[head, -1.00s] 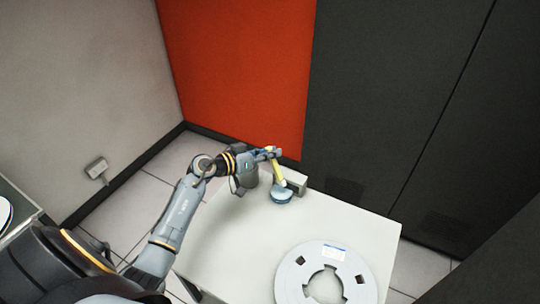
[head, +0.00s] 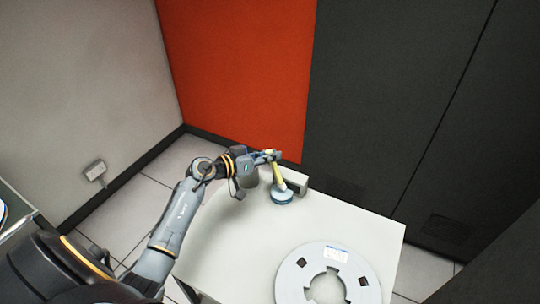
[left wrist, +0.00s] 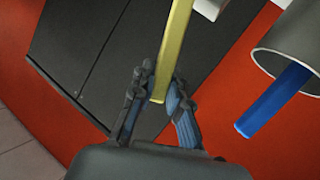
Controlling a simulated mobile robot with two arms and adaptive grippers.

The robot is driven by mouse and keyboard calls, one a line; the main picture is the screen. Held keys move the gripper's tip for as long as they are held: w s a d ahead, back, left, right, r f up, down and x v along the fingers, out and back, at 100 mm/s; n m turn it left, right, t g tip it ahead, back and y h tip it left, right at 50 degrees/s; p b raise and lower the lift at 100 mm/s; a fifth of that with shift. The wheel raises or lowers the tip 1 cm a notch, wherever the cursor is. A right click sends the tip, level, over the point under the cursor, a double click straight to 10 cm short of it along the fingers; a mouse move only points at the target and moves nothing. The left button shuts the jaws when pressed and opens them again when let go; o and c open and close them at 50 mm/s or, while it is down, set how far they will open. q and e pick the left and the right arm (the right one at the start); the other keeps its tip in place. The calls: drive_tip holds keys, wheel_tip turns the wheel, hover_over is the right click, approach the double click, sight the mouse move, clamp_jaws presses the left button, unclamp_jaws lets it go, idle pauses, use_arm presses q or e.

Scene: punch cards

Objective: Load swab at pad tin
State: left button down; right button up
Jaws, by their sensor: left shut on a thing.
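My left gripper (head: 271,156) is shut on a yellow swab (head: 278,175) by its upper part, above the back of the white table. The swab tilts slightly, with its lower end over the round blue-grey pad tin (head: 282,197). In the head view that end meets the tin's top; whether it presses on the pad I cannot tell. In the left wrist view the yellow handle (left wrist: 175,45) stands between the fingertips of the left gripper (left wrist: 158,98); the swab's head and the tin do not show there. My right gripper is not in view.
A grey cylindrical cup (head: 249,179) stands close by my left gripper; the left wrist view shows a blue stick (left wrist: 273,100) in it. A large pale reel (head: 290,279) lies at the front of the table (head: 225,245).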

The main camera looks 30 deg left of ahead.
use_arm(q)
drive_tip(key=shift+f, duration=0.5)
idle(0.5)
drive_tip(key=shift+f, duration=0.1)
idle(0.4)
wheel_tip(320, 180, up, 7)
drive_tip(key=p, duration=1)
idle(0.9)
